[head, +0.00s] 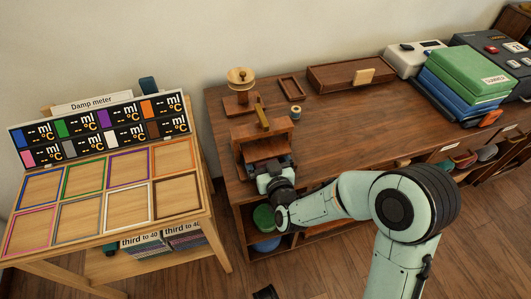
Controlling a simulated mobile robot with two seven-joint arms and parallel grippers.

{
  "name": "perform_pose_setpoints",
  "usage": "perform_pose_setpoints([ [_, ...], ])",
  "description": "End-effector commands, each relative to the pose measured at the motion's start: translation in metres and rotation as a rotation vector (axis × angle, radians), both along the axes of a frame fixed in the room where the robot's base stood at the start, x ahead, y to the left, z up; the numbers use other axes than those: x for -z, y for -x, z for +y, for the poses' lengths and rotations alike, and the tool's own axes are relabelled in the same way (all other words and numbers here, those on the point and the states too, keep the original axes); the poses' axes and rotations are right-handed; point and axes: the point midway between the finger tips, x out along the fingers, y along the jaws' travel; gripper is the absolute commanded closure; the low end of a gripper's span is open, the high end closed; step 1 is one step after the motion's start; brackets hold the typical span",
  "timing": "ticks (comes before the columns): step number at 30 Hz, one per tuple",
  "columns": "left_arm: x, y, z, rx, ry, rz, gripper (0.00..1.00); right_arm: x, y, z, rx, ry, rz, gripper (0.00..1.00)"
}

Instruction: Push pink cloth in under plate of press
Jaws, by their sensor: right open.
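The wooden press (287,129) stands at the left end of the dark wooden desk, with a yellowish handle on top and a plate under its frame. My right gripper (270,164) is at the front of the press, right by the opening under the plate, and covers part of it. It is open; its fingertips are small and partly lost against the press. I cannot make out the pink cloth; it may be hidden by the gripper or the press. My left gripper does not show.
A spool (296,110), a small tray (290,88) and a long wooden box (345,76) lie behind and right of the press. Green and blue cases (468,72) stand farther right. A damp meter table (150,229) is left, across a gap. The desk's middle is clear.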

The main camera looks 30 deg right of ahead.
Motion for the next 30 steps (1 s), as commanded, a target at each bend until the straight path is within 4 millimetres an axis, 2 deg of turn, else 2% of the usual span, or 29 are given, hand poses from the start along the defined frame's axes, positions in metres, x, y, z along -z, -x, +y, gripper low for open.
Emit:
perform_pose_setpoints([
  [14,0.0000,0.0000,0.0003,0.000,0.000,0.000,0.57,0.0010,0.0025,0.0012,0.001,0.000,0.000,0.00],
  [15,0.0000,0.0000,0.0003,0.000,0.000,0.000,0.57,0.0010,0.0024,0.0012,0.001,0.000,0.000,0.13],
  [19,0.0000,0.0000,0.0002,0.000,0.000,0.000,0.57,0.0010,0.0024,0.0012,0.001,0.000,0.000,0.55],
  [30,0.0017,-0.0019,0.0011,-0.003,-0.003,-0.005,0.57,0.0015,-0.0017,-0.0013,0.001,-0.001,0.000,0.56],
])
